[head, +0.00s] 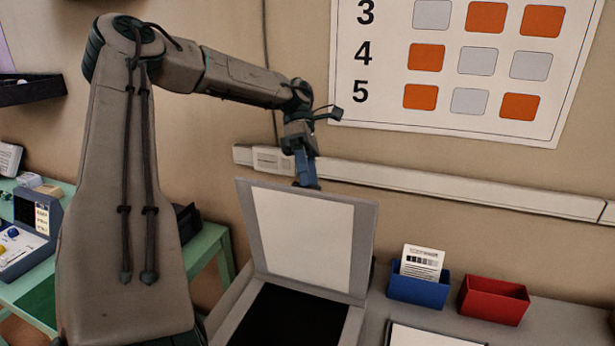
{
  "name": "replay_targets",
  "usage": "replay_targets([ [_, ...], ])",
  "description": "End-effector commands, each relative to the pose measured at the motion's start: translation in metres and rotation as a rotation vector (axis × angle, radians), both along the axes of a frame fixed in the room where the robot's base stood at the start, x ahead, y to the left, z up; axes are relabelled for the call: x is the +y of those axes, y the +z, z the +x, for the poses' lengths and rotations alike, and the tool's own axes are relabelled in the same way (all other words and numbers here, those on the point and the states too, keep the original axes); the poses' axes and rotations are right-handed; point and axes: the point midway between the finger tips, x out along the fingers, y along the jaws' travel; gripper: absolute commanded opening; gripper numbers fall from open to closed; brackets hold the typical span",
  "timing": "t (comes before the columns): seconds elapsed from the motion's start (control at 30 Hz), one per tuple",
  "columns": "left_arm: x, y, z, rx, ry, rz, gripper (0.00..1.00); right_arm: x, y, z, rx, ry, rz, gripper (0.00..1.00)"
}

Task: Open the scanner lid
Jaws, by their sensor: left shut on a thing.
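The scanner (235,305) stands on the table at the bottom middle of the head view, with its dark glass bed (290,318) showing. Its grey lid (367,240) with a white inner pad is raised and stands nearly upright at the back. My left gripper (307,182) is at the lid's top edge, coming from above and behind. Its fingers are shut on the lid's edge; the exact contact is partly hidden behind the lid. My right gripper is not in view.
A blue bin (418,291) holding a printed card (422,262) and a red bin (493,301) stand right of the scanner. A white-topped item (430,337) lies at the front. A wall rail (450,190) runs behind. A green table (205,245) is at left.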

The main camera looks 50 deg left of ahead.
Motion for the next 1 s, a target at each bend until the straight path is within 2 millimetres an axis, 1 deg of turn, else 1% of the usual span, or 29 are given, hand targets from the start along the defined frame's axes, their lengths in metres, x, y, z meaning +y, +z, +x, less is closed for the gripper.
replay_targets([
  [0.03, 0.001, -0.007, 0.000, 0.000, 0.003, 0.006, 0.40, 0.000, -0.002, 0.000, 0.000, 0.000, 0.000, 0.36],
  [0.37, 0.002, -0.007, 0.001, -0.001, 0.003, 0.007, 0.38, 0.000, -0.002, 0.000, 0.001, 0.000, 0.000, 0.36],
  [0.47, 0.005, -0.003, 0.002, -0.002, 0.005, 0.007, 0.32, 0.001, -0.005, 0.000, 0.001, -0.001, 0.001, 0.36],
  [0.57, 0.014, 0.007, 0.006, -0.005, 0.004, 0.010, 0.31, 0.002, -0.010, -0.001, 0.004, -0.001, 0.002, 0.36],
  [0.73, 0.034, 0.038, 0.014, -0.006, 0.004, 0.010, 0.31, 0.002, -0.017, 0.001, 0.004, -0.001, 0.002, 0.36],
  [0.9, 0.050, 0.063, 0.020, -0.006, 0.003, 0.009, 0.31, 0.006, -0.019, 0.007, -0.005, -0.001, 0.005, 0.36],
  [1.0, 0.057, 0.073, 0.023, -0.005, 0.002, 0.008, 0.31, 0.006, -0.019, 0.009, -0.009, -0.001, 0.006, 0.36],
])
